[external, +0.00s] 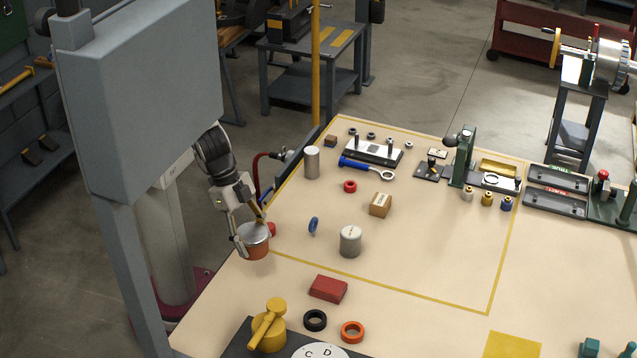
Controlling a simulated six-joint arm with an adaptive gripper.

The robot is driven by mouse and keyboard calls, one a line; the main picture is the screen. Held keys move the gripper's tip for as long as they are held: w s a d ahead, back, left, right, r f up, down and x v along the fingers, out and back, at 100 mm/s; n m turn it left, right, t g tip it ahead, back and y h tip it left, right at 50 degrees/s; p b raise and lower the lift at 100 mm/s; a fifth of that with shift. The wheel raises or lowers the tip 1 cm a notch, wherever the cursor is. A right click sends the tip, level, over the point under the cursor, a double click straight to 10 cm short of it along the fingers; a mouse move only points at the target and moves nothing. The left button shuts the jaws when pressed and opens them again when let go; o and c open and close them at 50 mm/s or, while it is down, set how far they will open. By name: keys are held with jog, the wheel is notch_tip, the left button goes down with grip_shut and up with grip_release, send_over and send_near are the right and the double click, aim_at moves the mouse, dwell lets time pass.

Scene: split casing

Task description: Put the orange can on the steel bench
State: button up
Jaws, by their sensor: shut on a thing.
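An orange can (254,249) with a silver top is at the left edge of the cream worktop (420,265). My gripper (250,233) is shut on it, with one finger on its left side and one by its far right rim. The can looks upright; I cannot tell whether its base touches the worktop. A grey metal bench (312,46) with a lower shelf stands on the floor behind. Another grey bench (45,112) runs along the far left. I cannot tell which one is the steel bench.
A red piece (271,229) sits right beside the can. A yellow post (315,75) rises behind. The worktop's middle right is clear.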

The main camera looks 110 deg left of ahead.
jog(key=shift+n, duration=0.3)
jog(key=shift+f, duration=0.1)
jog(key=shift+f, duration=3.05)
jog(key=shift+f, duration=1.9)
jog(key=shift+f, duration=0.1)
jog(key=o, duration=1.4)
jog(key=shift+s+a, duration=0.1)
jog(key=shift+o, duration=0.2)
